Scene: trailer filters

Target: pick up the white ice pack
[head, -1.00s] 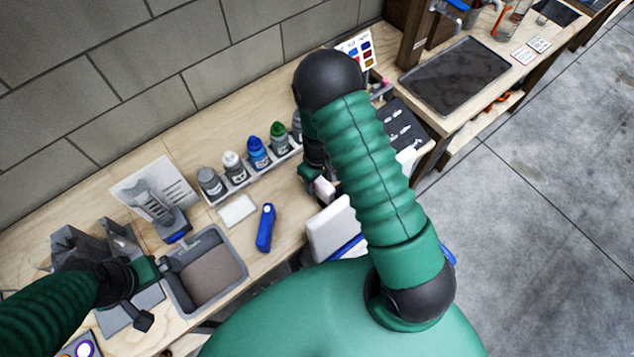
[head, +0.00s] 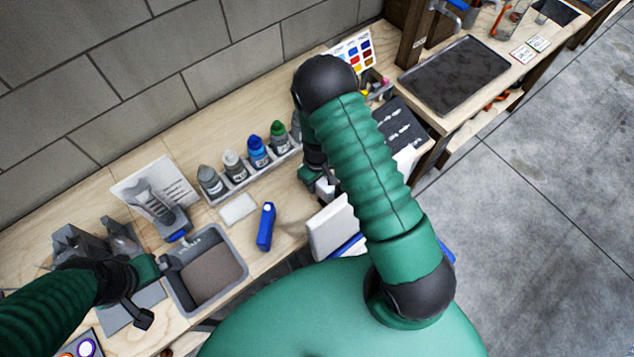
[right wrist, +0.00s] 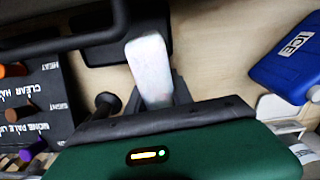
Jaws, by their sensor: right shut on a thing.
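The white ice pack (right wrist: 150,68) shows in the right wrist view as a narrow white block between the dark fingers of my right gripper (right wrist: 155,85). The gripper is shut on it. In the head view my right gripper (head: 318,180) is mostly hidden behind my arm, near the bench's front edge. A small part of the white pack (head: 325,189) shows beside it.
A blue pack marked ICE (right wrist: 288,62) lies on the bench; it also appears in the head view (head: 266,227). Several bottles (head: 257,152) stand in a rack behind. A white slab (head: 330,228) stands at the front edge. A grey tray (head: 238,248) is at left.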

